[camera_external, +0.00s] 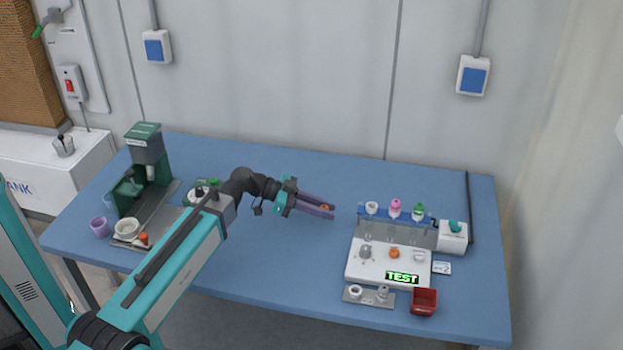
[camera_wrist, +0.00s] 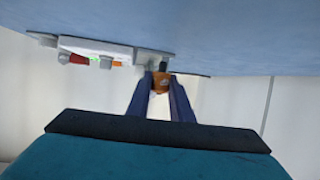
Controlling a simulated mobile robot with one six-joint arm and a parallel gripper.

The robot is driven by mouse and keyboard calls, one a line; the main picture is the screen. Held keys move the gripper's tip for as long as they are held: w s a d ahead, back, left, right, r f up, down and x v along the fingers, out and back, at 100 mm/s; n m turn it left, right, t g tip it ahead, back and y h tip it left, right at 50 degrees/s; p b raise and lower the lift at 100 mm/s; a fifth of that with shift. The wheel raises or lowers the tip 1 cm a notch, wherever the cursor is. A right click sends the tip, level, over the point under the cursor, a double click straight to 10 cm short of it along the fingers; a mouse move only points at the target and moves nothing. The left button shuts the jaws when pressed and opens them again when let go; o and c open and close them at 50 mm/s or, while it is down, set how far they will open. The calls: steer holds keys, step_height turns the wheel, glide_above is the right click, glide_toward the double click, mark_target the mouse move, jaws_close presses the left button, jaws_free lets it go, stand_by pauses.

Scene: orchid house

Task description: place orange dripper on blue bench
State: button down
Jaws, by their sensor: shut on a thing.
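My gripper (camera_external: 324,209) reaches out over the middle of the blue bench (camera_external: 290,258), its purple fingers closed on a small orange dripper (camera_wrist: 161,84). In the external view only a bit of the dripper (camera_external: 325,207) shows between the fingertips. In the wrist view it sits between the fingertips (camera_wrist: 161,92), with a dark part at one end. The blue bench (camera_wrist: 230,40) fills the top of the wrist view. The dripper appears held above the bench; the exact gap is hard to tell.
Right of my gripper stands a white test station (camera_external: 365,276) with a rack (camera_external: 400,232) of coloured-topped pieces and another orange piece (camera_external: 394,253). A red bin (camera_external: 424,301) is in front. A green machine (camera_external: 147,165) stands left. The bench front middle is clear.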

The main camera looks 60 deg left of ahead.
steer(key=shift+f, duration=1.7)
steer(key=shift+f, duration=0.2)
steer(key=c, duration=1.6)
jaws_free()
steer(key=shift+r, duration=0.1)
steer(key=shift+r+p, duration=0.25)
steer(key=shift+p, duration=0.1)
steer(key=b+v, duration=0.1)
steer(key=v, duration=1.1)
steer(key=shift+a+f, duration=0.1)
steer(key=shift+f, duration=0.1)
